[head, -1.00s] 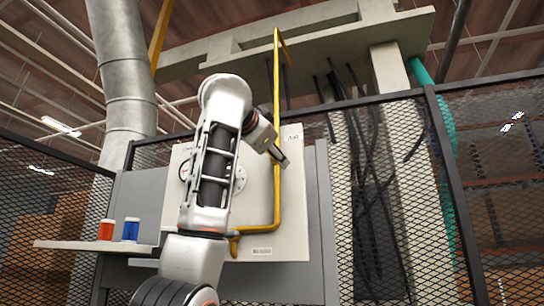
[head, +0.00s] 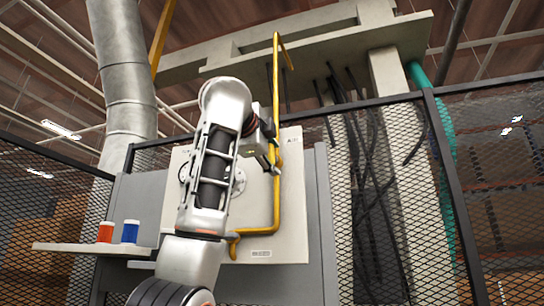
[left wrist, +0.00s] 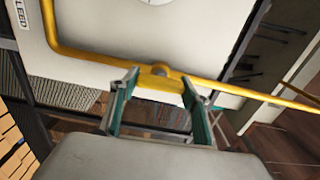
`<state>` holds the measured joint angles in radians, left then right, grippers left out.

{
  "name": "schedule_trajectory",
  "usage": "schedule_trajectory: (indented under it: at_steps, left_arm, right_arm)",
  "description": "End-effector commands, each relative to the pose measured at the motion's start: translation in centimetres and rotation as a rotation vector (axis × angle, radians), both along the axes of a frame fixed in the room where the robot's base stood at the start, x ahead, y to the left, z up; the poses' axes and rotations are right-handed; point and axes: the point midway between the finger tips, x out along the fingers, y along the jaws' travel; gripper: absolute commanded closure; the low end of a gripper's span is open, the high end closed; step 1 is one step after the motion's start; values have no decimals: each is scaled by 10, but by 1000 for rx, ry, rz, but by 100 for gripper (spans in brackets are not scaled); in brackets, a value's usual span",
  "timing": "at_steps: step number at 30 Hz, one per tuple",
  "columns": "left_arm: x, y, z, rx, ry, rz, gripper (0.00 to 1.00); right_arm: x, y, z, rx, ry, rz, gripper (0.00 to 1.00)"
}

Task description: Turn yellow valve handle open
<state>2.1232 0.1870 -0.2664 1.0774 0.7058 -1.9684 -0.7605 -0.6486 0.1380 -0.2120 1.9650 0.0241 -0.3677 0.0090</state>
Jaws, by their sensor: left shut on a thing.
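The yellow valve handle (left wrist: 160,83) sits on a yellow pipe in front of a pale panel. In the left wrist view it lies between the two finger pads of my left gripper (left wrist: 160,88), which is shut on it. In the head view my left gripper (head: 275,162) is at the vertical part of the yellow pipe (head: 277,205), and the handle is mostly hidden there by the gripper. My right gripper is in neither view.
The pale panel (head: 290,220) stands behind the pipe. A shelf (head: 75,247) at the left holds a red spool (head: 106,231) and a blue spool (head: 130,231). Black mesh fencing (head: 505,190) and hanging dark cables (head: 375,200) are at the right.

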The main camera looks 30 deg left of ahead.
Motion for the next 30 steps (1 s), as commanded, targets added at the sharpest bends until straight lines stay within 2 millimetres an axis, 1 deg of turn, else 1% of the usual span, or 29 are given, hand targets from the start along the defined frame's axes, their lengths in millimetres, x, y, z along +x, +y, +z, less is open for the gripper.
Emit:
schedule_trajectory:
  at_steps: [6,19,20,21,30]
  left_arm:
    - [0,-1,0,40,10,-1,75]
    - [0,-1,0,48,11,-1,75]
    - [0,-1,0,47,11,-1,46]
    - [0,-1,0,47,11,0,36]
    - [0,0,0,46,11,0,36]
  right_arm:
    - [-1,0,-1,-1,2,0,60]
    - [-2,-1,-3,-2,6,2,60]
    - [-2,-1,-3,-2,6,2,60]
    - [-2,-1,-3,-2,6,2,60]
    - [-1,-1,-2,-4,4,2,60]
